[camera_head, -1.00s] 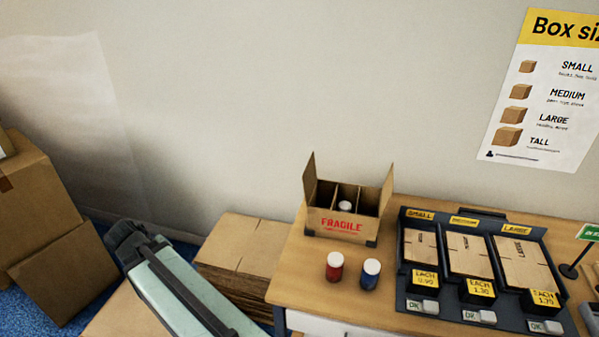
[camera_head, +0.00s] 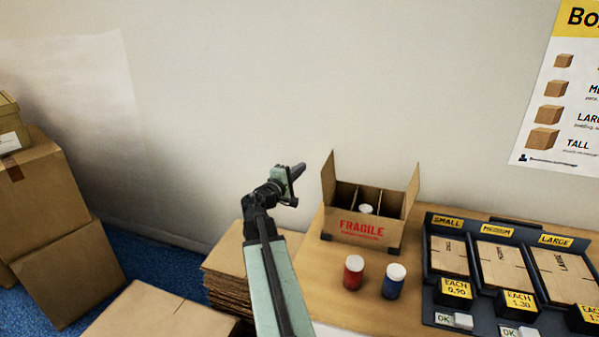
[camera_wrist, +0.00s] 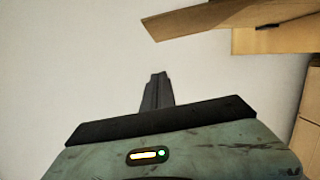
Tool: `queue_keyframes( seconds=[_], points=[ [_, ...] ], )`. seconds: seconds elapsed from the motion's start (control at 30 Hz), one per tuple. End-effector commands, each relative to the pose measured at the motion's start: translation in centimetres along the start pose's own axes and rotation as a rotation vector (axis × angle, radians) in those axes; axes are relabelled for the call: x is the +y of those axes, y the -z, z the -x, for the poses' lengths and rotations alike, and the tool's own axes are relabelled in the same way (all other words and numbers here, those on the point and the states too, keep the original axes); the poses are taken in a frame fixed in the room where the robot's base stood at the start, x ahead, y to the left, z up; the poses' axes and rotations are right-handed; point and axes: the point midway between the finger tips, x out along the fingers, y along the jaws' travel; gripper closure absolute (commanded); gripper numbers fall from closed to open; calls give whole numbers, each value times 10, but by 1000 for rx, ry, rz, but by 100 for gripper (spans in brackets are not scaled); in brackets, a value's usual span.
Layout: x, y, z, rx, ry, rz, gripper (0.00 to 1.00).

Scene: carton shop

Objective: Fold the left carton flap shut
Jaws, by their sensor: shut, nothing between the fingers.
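The open carton (camera_head: 358,228), marked FRAGILE in red, stands on the wooden table with dividers inside and a white-capped jar (camera_head: 366,208) in a compartment. Its left flap (camera_head: 328,181) stands up, tilted slightly outward; its right flap (camera_head: 412,185) also stands up. My gripper (camera_head: 298,169) is shut and empty, in the air to the left of the left flap and apart from it. In the wrist view my shut fingers (camera_wrist: 158,90) point at the wall, and a cardboard flap (camera_wrist: 200,17) shows at the upper right, with part of the carton (camera_wrist: 285,39) beyond.
A red jar (camera_head: 353,273) and a blue jar (camera_head: 393,281) stand in front of the carton. A dark tray (camera_head: 433,268) of flat boxes lies to the right. Stacked flat cardboard (camera_head: 226,262) is left of the table. The wall (camera_head: 220,90) is behind.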

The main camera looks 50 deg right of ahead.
Motion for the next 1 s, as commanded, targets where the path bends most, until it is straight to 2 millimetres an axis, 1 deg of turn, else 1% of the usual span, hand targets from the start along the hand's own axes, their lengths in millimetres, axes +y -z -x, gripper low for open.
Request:
queue_keyframes(
  seconds=[0.03,0.23,0.3,0.4,0.5,0.83,0.87,0.9,1.0],
  points=[
    [0,1,-15,-3,0,0,100],
    [0,2,-57,-2,0,-1,100],
    [1,-16,-55,-3,1,-1,100],
    [1,-28,-58,-1,1,-1,100],
    [0,-36,-60,0,0,-1,100],
    [0,-38,-61,1,0,-1,100],
    [-1,-36,-84,-2,1,-1,100],
    [-1,-38,-72,0,1,-2,100],
    [0,-38,-64,2,2,-8,100]
  ],
)
